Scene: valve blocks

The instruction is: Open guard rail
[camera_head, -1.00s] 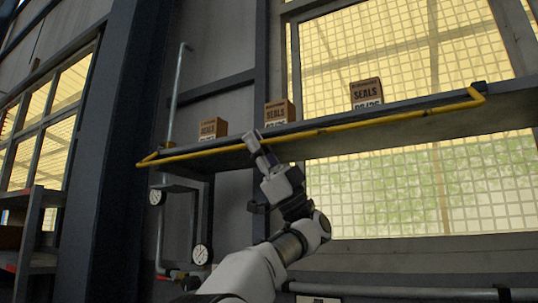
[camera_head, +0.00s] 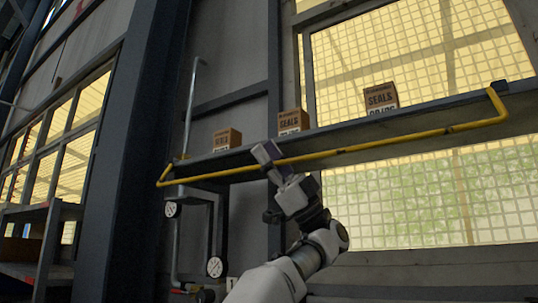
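The yellow guard rail (camera_head: 385,139) runs along the front of a long shelf (camera_head: 345,133), now hanging slightly below and out from the shelf's front edge. Its bent right end (camera_head: 501,106) and its left end (camera_head: 165,177) reach back to the shelf. My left gripper (camera_head: 267,155) is at the rail, left of its middle, with its fingertips reaching past the bar. It looks shut on the rail, though the fingers partly hide the contact. My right gripper is not in view.
Three cartons marked SEALS stand on the shelf: left (camera_head: 227,140), middle (camera_head: 292,122) and right (camera_head: 380,98). Pipes with gauges (camera_head: 215,267) are below the shelf's left end. A dark column (camera_head: 125,150) stands further left. A meshed window is behind.

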